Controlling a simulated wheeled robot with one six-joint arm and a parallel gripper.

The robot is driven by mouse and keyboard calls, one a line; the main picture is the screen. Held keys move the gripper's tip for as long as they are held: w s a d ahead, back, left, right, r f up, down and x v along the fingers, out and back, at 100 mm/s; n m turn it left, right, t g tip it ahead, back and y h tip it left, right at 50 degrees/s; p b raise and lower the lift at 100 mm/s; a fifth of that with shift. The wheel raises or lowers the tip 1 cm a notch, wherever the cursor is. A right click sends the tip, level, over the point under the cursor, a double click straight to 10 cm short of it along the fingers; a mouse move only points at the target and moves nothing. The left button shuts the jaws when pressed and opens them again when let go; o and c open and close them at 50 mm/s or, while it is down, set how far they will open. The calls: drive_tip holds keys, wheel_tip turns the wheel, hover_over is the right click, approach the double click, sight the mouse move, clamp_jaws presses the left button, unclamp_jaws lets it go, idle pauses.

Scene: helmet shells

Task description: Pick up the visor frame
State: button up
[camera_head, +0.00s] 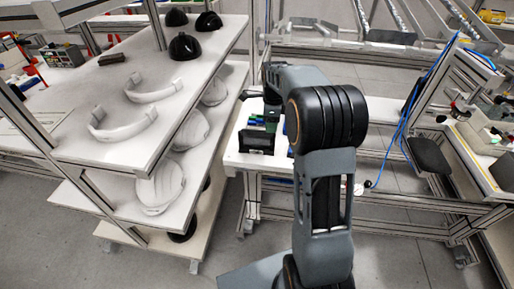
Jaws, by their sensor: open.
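Two pale, curved visor frames lie on the white top shelf on the left. One visor frame (153,94) is farther back, and the other visor frame (122,131) is nearer the shelf's front. My arm rises in the middle of the picture and bends away from me. My gripper (247,95) is small and partly hidden behind my arm. It is open, to the right of the shelf and apart from both frames, and I see nothing in it.
Dark helmet shells (185,46) and a small black object (112,59) sit farther back on the top shelf. White shells (160,187) fill the level below. A workbench (246,160) with a dark bin (257,141) stands behind my arm. Shelf posts border the left side.

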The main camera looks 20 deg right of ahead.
hover_over(270, 150)
drive_tip(key=shift+w+d+f, duration=0.1)
drive_tip(key=shift+w+f, duration=0.1)
drive_tip(key=shift+f, duration=1.65)
drive_tip(key=shift+w+d+f, duration=0.1)
drive_tip(key=shift+w+f, duration=0.05)
drive_tip(key=shift+f, duration=1.65)
clamp_jaws()
